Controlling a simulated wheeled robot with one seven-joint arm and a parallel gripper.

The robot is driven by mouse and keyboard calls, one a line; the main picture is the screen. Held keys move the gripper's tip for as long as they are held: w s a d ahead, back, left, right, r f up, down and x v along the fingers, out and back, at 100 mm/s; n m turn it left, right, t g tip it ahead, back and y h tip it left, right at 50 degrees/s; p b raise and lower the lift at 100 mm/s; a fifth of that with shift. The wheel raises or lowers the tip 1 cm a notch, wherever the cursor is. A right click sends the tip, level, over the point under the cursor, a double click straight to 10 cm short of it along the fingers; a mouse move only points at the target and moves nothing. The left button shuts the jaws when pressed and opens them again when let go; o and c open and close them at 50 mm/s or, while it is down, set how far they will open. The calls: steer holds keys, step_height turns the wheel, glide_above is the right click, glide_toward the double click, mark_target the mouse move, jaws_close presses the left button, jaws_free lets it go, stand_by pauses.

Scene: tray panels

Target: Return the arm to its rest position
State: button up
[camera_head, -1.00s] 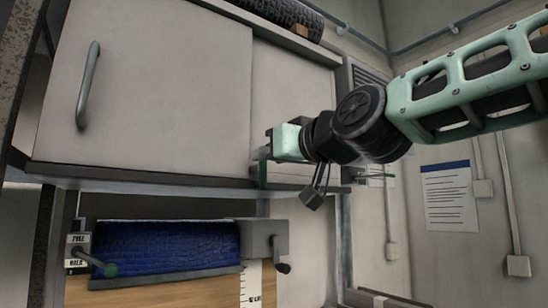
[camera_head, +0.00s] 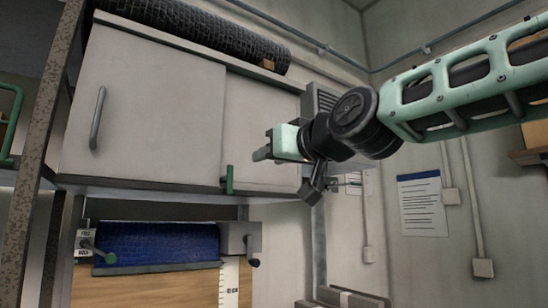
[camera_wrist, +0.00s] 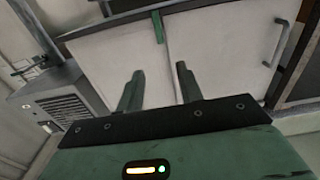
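My arm reaches in from the right in the head view and ends in my gripper (camera_head: 262,154), with pale green and dark parts. It is in front of the right part of a grey wall cabinet and points left. In the wrist view my gripper (camera_wrist: 158,82) has its two dark fingers apart, with nothing between them. Beyond the fingers are the cabinet panels (camera_wrist: 215,52) and a green strip handle (camera_wrist: 158,27). In the head view the green handle (camera_head: 229,181) is left of and below my gripper, apart from it.
The cabinet's left door (camera_head: 150,100) has a grey bar handle (camera_head: 97,118). A dark roll (camera_head: 200,30) lies on top. Below is a blue textured roll (camera_head: 155,244) with a crank. A notice (camera_head: 422,205) and conduits are on the right wall. A vented box (camera_wrist: 65,108) shows in the wrist view.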

stand_by(0.4)
steer(key=s+f+g+h+b, duration=0.15)
steer(key=s+f+g, duration=0.3)
steer(key=f, duration=1.05)
steer(key=s+f+g+h, duration=0.2)
steer(key=s+f+g, duration=0.25)
steer(key=f, duration=1.05)
steer(key=s+d+f+g+h, duration=0.3)
steer(key=s+d+f, duration=0.3)
steer(key=s+f, duration=0.4)
steer(key=s+d+f+g+h+b, duration=0.1)
steer(key=s+d+f+g+h, duration=0.2)
steer(key=s+d+f, duration=0.4)
steer(key=s+f, duration=0.3)
steer(key=f, duration=0.1)
steer(key=shift+d+f+n, duration=0.3)
steer(key=shift+f+n, duration=0.05)
steer(key=shift+n, duration=0.05)
steer(key=shift+s, duration=0.1)
